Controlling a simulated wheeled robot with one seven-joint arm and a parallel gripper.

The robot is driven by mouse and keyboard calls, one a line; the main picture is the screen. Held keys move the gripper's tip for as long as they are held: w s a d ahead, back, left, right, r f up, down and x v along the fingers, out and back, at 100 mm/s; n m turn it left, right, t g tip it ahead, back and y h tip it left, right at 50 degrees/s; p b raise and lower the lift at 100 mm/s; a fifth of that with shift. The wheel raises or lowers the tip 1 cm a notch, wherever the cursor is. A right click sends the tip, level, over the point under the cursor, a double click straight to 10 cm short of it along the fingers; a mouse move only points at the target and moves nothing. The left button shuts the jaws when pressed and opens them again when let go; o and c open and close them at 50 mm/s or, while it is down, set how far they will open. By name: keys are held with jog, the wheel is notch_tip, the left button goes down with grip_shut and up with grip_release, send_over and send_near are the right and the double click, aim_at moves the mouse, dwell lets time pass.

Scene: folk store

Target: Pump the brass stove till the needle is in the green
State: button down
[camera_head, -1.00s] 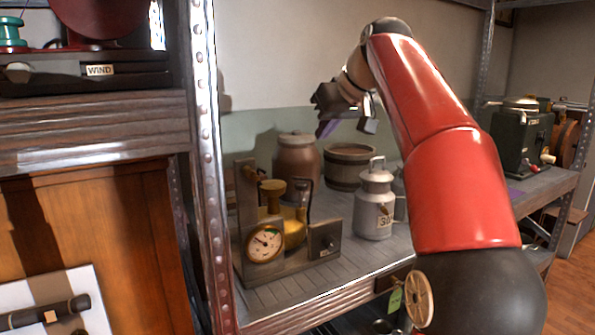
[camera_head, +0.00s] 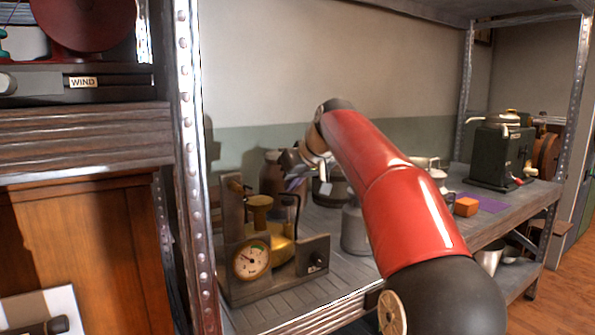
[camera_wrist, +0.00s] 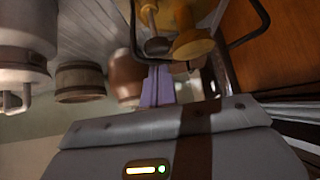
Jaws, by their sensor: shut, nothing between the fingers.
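The brass stove (camera_head: 282,250) sits in a grey-brown stand at the shelf's front left, with a flared brass top (camera_head: 258,205). Its round white gauge (camera_head: 252,261) faces me. A green band shows at the upper right of the dial; the thin needle seems to point up and left, outside it. A dark knob (camera_head: 317,261) is on the stand's right block. My gripper (camera_head: 296,184) is shut and empty, above and behind the stove. In the wrist view, its purple fingers (camera_wrist: 157,86) are close together, near a brass knob (camera_wrist: 193,38), apparently not touching it.
A grey metal can (camera_head: 354,230) stands right of the stove, partly behind my arm. A brown jar (camera_head: 271,172) and a wooden tub (camera_head: 330,190) stand behind. A metal shelf post (camera_head: 190,170) rises close at left. An orange block (camera_head: 466,206) lies farther right.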

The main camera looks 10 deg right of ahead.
jog(key=shift+f, duration=0.7)
notch_tip(320, 180, down, 5)
jog(key=b, duration=0.3)
jog(key=shift+r, duration=0.15)
jog(key=v, duration=0.8)
jog(key=shift+r, duration=0.3)
